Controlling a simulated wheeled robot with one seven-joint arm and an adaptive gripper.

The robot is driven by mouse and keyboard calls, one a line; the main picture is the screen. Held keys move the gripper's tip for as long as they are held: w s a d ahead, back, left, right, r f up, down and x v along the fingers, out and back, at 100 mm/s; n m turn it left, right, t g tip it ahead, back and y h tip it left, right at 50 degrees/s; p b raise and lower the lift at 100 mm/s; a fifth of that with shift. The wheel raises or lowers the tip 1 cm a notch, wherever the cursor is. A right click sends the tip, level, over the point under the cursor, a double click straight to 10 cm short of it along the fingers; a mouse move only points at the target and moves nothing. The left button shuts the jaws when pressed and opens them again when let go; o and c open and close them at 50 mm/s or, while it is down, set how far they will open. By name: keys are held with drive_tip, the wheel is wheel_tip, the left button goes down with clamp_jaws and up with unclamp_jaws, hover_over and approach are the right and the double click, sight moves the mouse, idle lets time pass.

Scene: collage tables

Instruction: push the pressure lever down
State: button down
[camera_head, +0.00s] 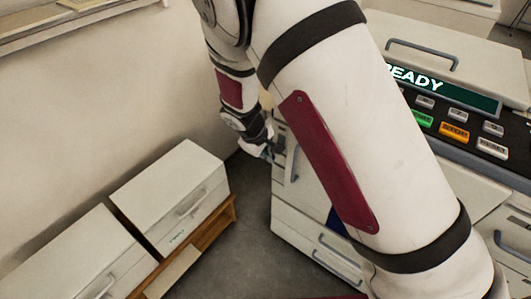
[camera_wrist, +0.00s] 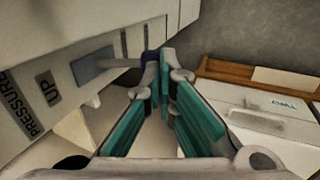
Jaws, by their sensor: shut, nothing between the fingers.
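The pressure lever (camera_wrist: 122,63) shows in the wrist view as a short grey rod with a dark purple end (camera_wrist: 150,55). It sticks out of a blue-grey plate (camera_wrist: 92,65) on the machine's side, near the labels PRESSURE and UP. My gripper (camera_wrist: 160,58) has teal fingers that meet at their tips, empty, and the left fingertip overlaps the lever's end. I cannot tell whether they touch. In the head view my gripper (camera_head: 268,154) is small beside the machine's left side (camera_head: 310,185), and the lever cannot be made out there.
The machine's panel (camera_head: 460,125) has a READY display and several buttons. White boxes (camera_head: 170,190) with handles stand on a wooden pallet (camera_head: 215,222) at left. A strip of grey floor (camera_head: 240,255) lies between them. My arm hides much of the machine.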

drive_tip(key=shift+f+b, duration=0.4)
drive_tip(key=shift+f, duration=0.25)
drive_tip(key=shift+d, duration=0.1)
